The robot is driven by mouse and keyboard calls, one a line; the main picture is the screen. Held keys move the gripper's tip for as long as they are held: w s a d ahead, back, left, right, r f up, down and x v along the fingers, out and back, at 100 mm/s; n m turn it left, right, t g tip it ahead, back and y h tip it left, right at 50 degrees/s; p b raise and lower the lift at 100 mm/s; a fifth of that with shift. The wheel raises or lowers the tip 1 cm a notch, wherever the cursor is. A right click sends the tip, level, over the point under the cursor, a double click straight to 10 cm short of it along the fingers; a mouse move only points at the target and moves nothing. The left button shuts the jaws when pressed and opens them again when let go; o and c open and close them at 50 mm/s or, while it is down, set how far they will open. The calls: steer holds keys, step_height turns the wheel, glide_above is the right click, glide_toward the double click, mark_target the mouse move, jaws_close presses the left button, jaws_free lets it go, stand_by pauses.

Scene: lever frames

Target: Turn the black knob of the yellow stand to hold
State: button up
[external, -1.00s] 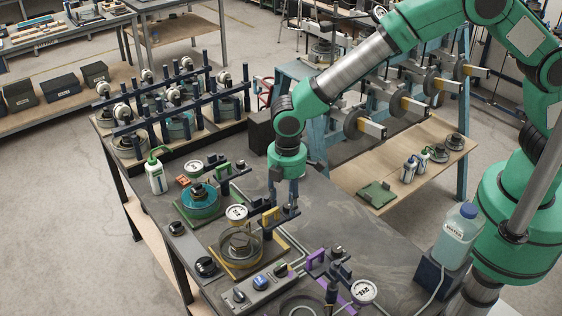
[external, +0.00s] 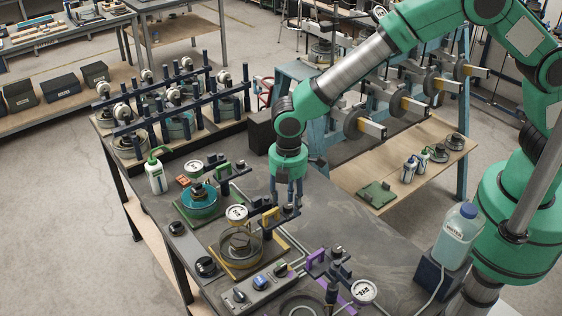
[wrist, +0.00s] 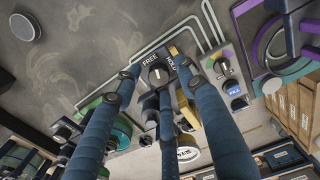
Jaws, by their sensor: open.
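The yellow stand (external: 270,218) is on the near half of the bench, with its yellow bracket, dial and round dish. Its black knob (wrist: 158,74) faces my wrist camera, between printed FREE and HOLD labels. The knob carries a white mark; I cannot tell exactly which label it points at. My gripper (external: 286,204) points down at the knob's end of the stand. In the wrist view its dark blue fingers (wrist: 158,80) are spread, with the tips around the knob. I cannot tell whether they touch it. The fingers partly hide the stand.
A green stand (external: 201,205) is behind the yellow one and a purple stand (external: 316,265) in front. A grey box (external: 262,288) with knobs lies nearby. A water bottle (external: 459,232) stands at the right. Bare bench lies right of my gripper.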

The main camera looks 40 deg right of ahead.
steer(key=shift+n, duration=0.8)
step_height(320, 180, up, 14)
steer(key=w+d+r+m+b, duration=0.1)
steer(key=w+d+r, duration=0.1)
steer(key=d, duration=0.4)
steer(key=w+d+r+m, duration=0.2)
steer(key=d+r, duration=0.2)
steer(key=d, duration=0.3)
steer(key=w+d+r+m+t+y+b, duration=0.1)
steer(key=w+d+r+m, duration=0.1)
steer(key=d, duration=0.5)
steer(key=shift+r+b, duration=0.35)
steer(key=shift+r, duration=0.45)
steer(key=shift+a, duration=0.1)
steer(key=m+g+h+p, duration=0.1)
steer(key=m+p, duration=0.3)
steer(key=m, duration=0.2)
glide_above(288, 205)
step_height(288, 205, down, 10)
